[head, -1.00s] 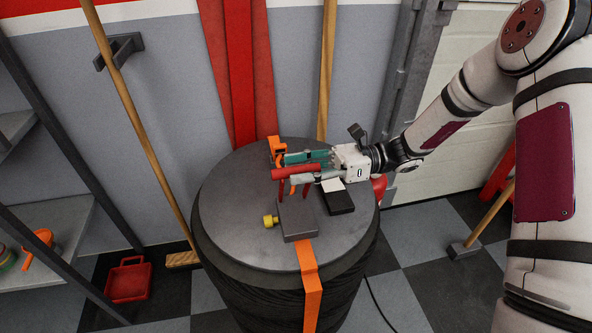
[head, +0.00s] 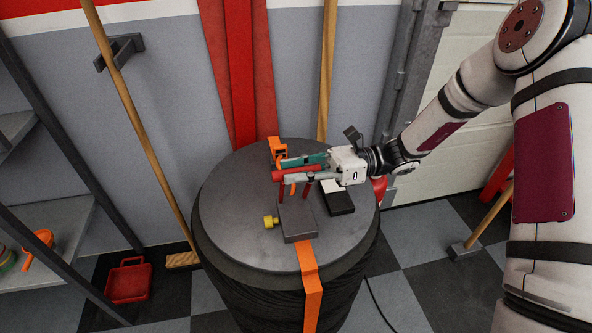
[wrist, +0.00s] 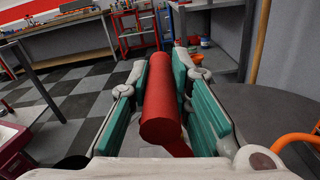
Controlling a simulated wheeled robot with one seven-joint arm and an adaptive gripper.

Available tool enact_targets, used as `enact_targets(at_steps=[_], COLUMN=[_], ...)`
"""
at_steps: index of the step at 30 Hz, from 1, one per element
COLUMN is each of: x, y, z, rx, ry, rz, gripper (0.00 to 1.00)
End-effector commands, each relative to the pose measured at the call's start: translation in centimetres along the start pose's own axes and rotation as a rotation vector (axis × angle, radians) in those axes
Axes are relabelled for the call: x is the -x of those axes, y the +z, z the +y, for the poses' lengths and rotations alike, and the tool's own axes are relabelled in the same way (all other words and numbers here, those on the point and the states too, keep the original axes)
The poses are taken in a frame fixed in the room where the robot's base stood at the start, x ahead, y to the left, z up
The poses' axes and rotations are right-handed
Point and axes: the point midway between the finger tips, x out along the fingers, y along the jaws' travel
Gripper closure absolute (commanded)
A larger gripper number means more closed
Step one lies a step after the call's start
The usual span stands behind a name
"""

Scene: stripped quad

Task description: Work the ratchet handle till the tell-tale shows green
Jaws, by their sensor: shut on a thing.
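The red ratchet handle (head: 284,174) is a thick bar above the drum's dark round top (head: 236,185). My gripper (head: 298,169) reaches in from the right and is shut on it. In the wrist view the handle (wrist: 160,110) lies lengthwise between my gripper's teal pads (wrist: 165,95). Below it are thin red uprights, a grey block (head: 297,219) and an orange strap (head: 311,285), which runs over the drum's front edge. My gripper hides part of the ratchet. I cannot pick out a tell-tale or its colour for sure.
A yellow knob (head: 269,222) sits left of the grey block. A black box (head: 341,203) with a white patch lies on its right. A broom (head: 149,130) leans at the left, with shelves (head: 45,225) beyond. A red toolbox (head: 129,280) stands on the floor.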

Motion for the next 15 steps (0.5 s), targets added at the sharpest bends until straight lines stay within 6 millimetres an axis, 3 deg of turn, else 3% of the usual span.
enact_targets(at_steps=[8, 15], x=[0.1, 0.1], y=[-0.9, -2.8], z=[1.6, 3.7], rx=[0.131, 0.341], ry=[-0.002, -0.002], rz=[-0.002, -0.003], gripper=[1.00, 1.00])
